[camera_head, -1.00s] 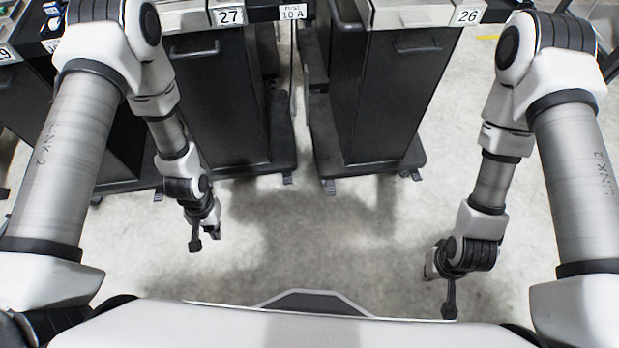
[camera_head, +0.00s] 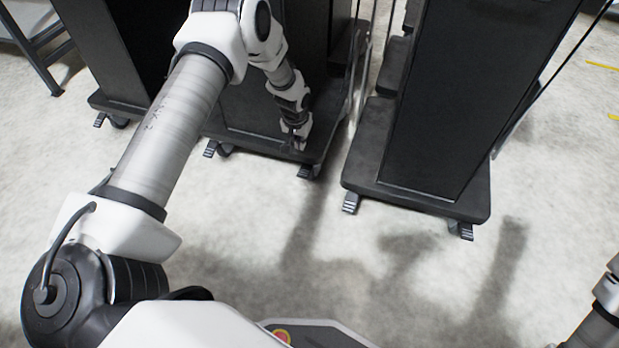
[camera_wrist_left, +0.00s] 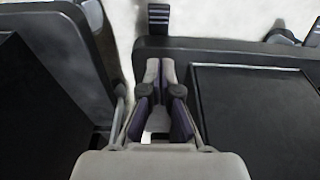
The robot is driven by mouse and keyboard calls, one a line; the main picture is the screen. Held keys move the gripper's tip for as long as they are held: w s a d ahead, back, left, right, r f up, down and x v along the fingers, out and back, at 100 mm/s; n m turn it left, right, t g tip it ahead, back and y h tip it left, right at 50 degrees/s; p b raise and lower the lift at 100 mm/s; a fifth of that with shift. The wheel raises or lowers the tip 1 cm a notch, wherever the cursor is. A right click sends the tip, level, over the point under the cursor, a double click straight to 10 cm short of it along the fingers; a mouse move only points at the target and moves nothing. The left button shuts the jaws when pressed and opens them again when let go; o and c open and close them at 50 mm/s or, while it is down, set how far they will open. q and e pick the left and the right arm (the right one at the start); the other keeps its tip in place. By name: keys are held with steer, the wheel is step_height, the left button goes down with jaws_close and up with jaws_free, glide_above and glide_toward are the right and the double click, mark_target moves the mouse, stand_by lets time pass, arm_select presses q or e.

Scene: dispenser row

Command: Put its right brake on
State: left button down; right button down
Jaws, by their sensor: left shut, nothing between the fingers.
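The middle black cart (camera_head: 270,75) has a low base with a left brake pedal (camera_head: 210,148) and a right brake pedal (camera_head: 308,171) at its front corners. My left gripper (camera_head: 298,142) is over the front right part of that base, just behind the right pedal. In the left wrist view my left gripper (camera_wrist_left: 160,75) is shut and empty, and its tips point towards the ribbed right pedal (camera_wrist_left: 159,18), with a small gap in the picture. I cannot tell whether the pedal is pressed. My right gripper is out of view.
Another black cart (camera_head: 460,90) stands to the right across a narrow gap, with pedals (camera_head: 351,202) (camera_head: 466,231) at its front corners. A further cart (camera_head: 105,45) is at the left. The floor (camera_head: 400,290) in front is clear.

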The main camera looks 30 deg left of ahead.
mark_target(303, 172)
arm_select(q)
steer(key=f+b, duration=0.2)
steer(key=f, duration=0.2)
steer(key=w+f+b, duration=0.1)
steer(key=f+b, duration=0.2)
steer(key=f, duration=0.1)
steer(key=f+b, duration=0.3)
steer(key=f, duration=0.1)
steer(key=shift+w+f, duration=0.25)
steer(key=shift+f, duration=0.15)
steer(key=shift+s+f+b, duration=0.15)
steer(key=shift+f+b, duration=0.15)
steer(key=shift+f, duration=0.15)
